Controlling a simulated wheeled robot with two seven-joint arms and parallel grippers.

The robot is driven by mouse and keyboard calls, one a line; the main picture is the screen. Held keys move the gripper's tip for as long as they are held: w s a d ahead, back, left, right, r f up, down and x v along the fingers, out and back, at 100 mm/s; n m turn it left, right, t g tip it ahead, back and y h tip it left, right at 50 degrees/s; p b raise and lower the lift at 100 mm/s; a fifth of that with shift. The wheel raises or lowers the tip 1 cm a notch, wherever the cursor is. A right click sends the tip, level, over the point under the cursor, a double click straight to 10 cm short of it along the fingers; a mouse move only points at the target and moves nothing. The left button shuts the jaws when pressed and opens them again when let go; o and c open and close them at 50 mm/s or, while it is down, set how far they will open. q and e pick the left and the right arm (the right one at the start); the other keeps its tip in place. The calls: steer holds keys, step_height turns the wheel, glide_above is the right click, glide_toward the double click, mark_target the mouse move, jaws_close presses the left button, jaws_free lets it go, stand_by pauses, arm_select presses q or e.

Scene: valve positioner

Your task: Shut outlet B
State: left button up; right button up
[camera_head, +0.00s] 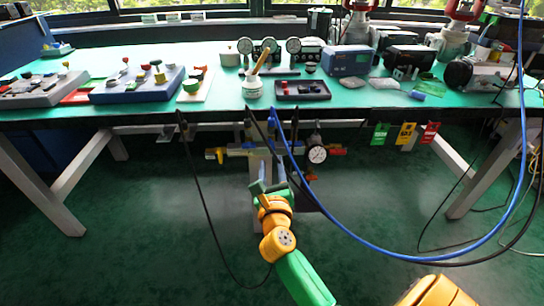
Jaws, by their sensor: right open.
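A pipe manifold (240,151) stands under the front edge of the bench. It has a yellow handle (215,154) at its left end and a round white-faced pressure gauge (317,154) at its right. A small red-orange part shows just below the gauge. Labels are too small to read, so I cannot tell which part is outlet B. My right gripper (268,187) is in front of and below the manifold's middle. It is open, looks empty, and partly hides the stand behind it. Contact with the manifold cannot be made out. My left gripper is not in view.
The green-topped bench (215,108) holds control boxes, gauges and valve parts. A blue cable (400,254) and black cables hang in front of the manifold, close to my right arm. Green, yellow and red tags (405,133) hang right of the gauge. The green floor at left is clear.

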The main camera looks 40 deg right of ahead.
mark_target(272, 146)
steer(key=b+x, duration=0.1)
steer(key=x, duration=0.5)
steer(key=shift+d+r, duration=0.1)
steer(key=shift+d, duration=0.25)
jaws_close()
